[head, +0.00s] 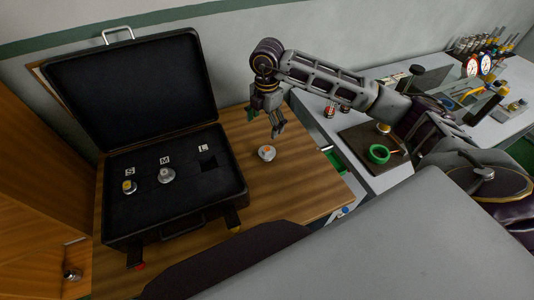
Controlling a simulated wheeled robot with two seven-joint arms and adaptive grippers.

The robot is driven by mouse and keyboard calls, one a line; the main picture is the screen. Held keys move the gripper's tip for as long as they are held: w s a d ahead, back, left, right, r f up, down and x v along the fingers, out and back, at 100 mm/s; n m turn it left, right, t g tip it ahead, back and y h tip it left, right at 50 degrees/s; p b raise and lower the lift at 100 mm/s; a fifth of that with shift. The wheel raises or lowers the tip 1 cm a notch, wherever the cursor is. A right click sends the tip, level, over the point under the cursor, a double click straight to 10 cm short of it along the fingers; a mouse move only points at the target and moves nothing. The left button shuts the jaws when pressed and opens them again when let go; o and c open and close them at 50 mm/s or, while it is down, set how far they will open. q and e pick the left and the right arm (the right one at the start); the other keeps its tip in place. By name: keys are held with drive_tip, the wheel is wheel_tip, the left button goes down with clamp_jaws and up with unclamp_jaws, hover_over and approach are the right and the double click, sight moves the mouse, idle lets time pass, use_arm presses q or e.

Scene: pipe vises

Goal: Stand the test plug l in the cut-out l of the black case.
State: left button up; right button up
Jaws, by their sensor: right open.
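A grey, round test plug with an orange top (267,153) stands on the wooden tabletop, right of the black case (165,213); I take it to be plug l. The case is open, its lid leaning back. In its foam, the cut-out under the L label (208,165) is a dark, empty hole. Plugs stand under the S label (129,187) and the M label (166,175). My right gripper (278,131) points down, open and empty, just above and behind the loose plug, apart from it. My left gripper is not in view.
The wooden tabletop (300,195) is clear around the loose plug. A grey bench (385,180) on the right carries a dark mat with a green ring (379,153), gauges and several tools. The raised case lid (135,85) stands at the back left.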

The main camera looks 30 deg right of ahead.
sight(267, 149)
drive_tip(key=shift+s+d+m, duration=0.15)
drive_tip(key=shift+m, duration=1)
drive_tip(key=shift+s+d+m, duration=0.1)
drive_tip(key=shift+d+m, duration=0.05)
drive_tip(key=shift+m, duration=1)
drive_tip(key=shift+f+p, duration=0.5)
drive_tip(key=shift+f, duration=3.85)
drive_tip(key=shift+f, duration=0.1)
drive_tip(key=shift+f+p, duration=0.35)
drive_tip(key=shift+f, duration=0.25)
drive_tip(key=shift+f+p, duration=0.35)
drive_tip(key=shift+f, duration=1.55)
